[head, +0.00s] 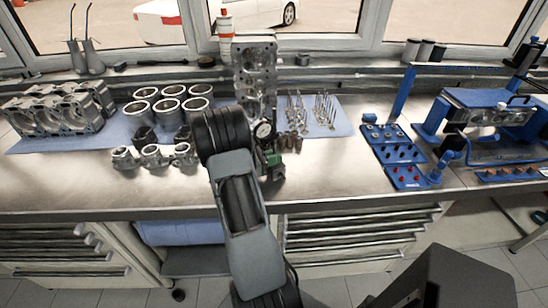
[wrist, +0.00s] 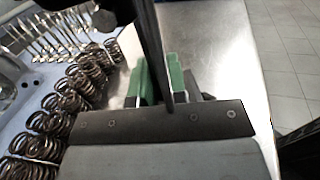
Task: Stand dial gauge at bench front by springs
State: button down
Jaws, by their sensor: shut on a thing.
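The dial gauge shows its round white face (head: 263,131) in the head view, just right of my arm, with green parts (head: 272,157) below it. In the wrist view its dark post (wrist: 155,50) runs down between green blocks (wrist: 140,82). My gripper (head: 273,170) is shut on the gauge over the front of the bench; the post and my gripper body hide much of the grip. The coil springs (head: 291,141) stand just right of the gauge in the head view. They form rows at the left of the wrist view (wrist: 68,100). I cannot tell whether the gauge base touches the bench.
A cylinder head (head: 255,75) stands upright behind the gauge. Pistons (head: 152,155) stand left of my arm. A blue tray (head: 392,155) is farther right. Bare metal bench (head: 325,170) lies right of the gauge.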

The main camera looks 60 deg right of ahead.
jog(key=shift+f, duration=0.1)
dwell(0.3)
jog(key=c, duration=1.1)
grip_release()
jog(key=shift+f, duration=0.15)
jog(key=b+v, duration=0.2)
jog(key=v, duration=1.1)
jog(key=shift+w+a, duration=0.25)
jog(key=shift+a, duration=0.05)
jog(key=a+m+t+y, duration=0.1)
jog(key=a, duration=0.1)
jog(key=s+a+r+m+y, duration=0.1)
jog(key=a, duration=0.1)
jog(key=s+a+r+t+y, duration=0.1)
jog(key=y, duration=0.1)
jog(key=shift+s+a+r+m+t, duration=0.1)
jog(key=shift+s+a+m+t, duration=0.1)
jog(key=shift+a+m+t, duration=0.15)
jog(key=s+a+r+m+t+y, duration=0.1)
jog(key=a+t+y, duration=0.4)
jog(key=a, duration=0.6)
jog(key=s+a+r+m+t+y, duration=0.2)
jog(key=a+m+t+y, duration=0.3)
jog(key=a, duration=0.6)
jog(key=shift+s+m+t, duration=0.4)
jog(key=shift+m+t, duration=0.35)
jog(key=shift+t, duration=0.1)
